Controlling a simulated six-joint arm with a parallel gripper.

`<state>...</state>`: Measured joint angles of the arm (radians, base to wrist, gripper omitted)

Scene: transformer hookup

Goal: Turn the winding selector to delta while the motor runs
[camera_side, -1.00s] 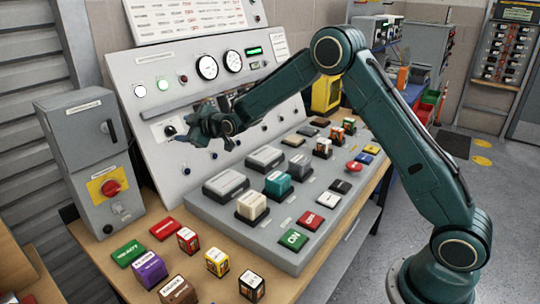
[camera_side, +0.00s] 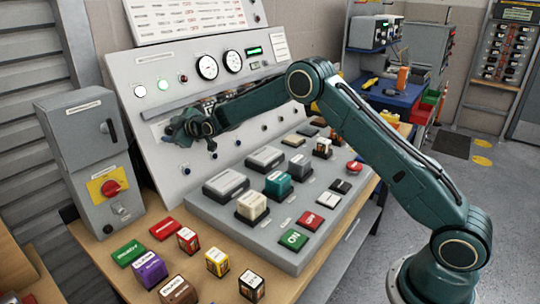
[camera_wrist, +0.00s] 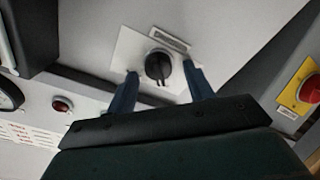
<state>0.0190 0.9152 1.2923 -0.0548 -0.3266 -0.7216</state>
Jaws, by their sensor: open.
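The winding selector is a black round knob (camera_wrist: 158,66) on a pale plate (camera_wrist: 128,45) on the sloped grey panel, with a small label beside it. In the wrist view my gripper (camera_wrist: 162,75) is open, its two blue fingers apart with the knob between their tips. I cannot tell whether either finger touches the knob. In the side view my gripper (camera_side: 172,132) is up against the left part of the panel (camera_side: 137,115) and hides the knob there.
Below lie a grey deck (camera_side: 270,245) with blocks and ON/OFF buttons, and several coloured blocks on the wooden table. A lit white lamp (camera_side: 139,91) and gauges sit above.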

